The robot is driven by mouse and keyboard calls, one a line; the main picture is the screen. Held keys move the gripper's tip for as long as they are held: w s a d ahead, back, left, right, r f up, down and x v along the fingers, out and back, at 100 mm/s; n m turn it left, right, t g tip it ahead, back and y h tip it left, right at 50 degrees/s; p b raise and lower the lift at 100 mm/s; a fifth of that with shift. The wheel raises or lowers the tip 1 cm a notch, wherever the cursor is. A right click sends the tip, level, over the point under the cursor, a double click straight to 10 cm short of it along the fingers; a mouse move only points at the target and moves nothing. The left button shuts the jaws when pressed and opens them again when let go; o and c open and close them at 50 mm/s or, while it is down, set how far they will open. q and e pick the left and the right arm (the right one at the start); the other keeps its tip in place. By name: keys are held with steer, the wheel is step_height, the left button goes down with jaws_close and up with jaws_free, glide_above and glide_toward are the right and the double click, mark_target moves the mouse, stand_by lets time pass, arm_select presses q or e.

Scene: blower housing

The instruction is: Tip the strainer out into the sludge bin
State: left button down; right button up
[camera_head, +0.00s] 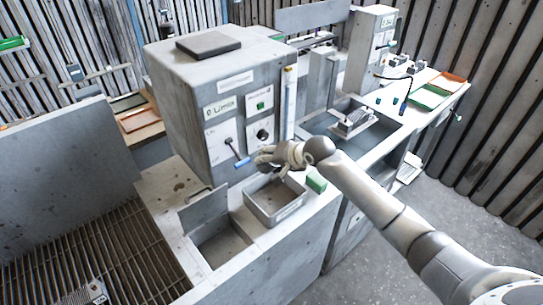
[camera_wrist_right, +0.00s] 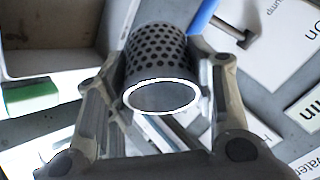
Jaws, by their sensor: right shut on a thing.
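My right gripper (camera_head: 262,158) is in front of the grey control cabinet, over the bench. In the right wrist view its fingers (camera_wrist_right: 160,90) are shut on the strainer (camera_wrist_right: 158,52), a dark perforated metal cylinder. A pale ring edges its near end, which shows plain grey; I cannot see any contents. I cannot make out the strainer in the head view. A grey open-topped bin (camera_head: 274,217) with a label too small to read stands on the bench, just below the gripper. Its corner shows upper left in the wrist view (camera_wrist_right: 55,62). My left gripper is out of view.
A green block (camera_head: 316,182) sits right of the bin. The cabinet (camera_head: 207,97) with a blue-handled lever (camera_head: 243,162) rises close behind the gripper. An open hatch (camera_head: 222,247) lies left of the bin. A sink (camera_head: 385,132) is at right.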

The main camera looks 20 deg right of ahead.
step_height(320, 180, up, 2)
steer(key=shift+w+r+n+g+h+p, duration=0.15)
steer(key=shift+n+g+h+p, duration=0.15)
steer(key=shift+g+h+p, duration=0.75)
steer(key=shift+a+f, duration=0.1)
steer(key=shift+f, duration=0.2)
steer(key=g+h, duration=0.1)
steer(key=r+n+g+h, duration=0.1)
steer(key=h, duration=0.1)
steer(key=shift+w+a+r+g, duration=0.1)
steer(key=shift+g, duration=0.25)
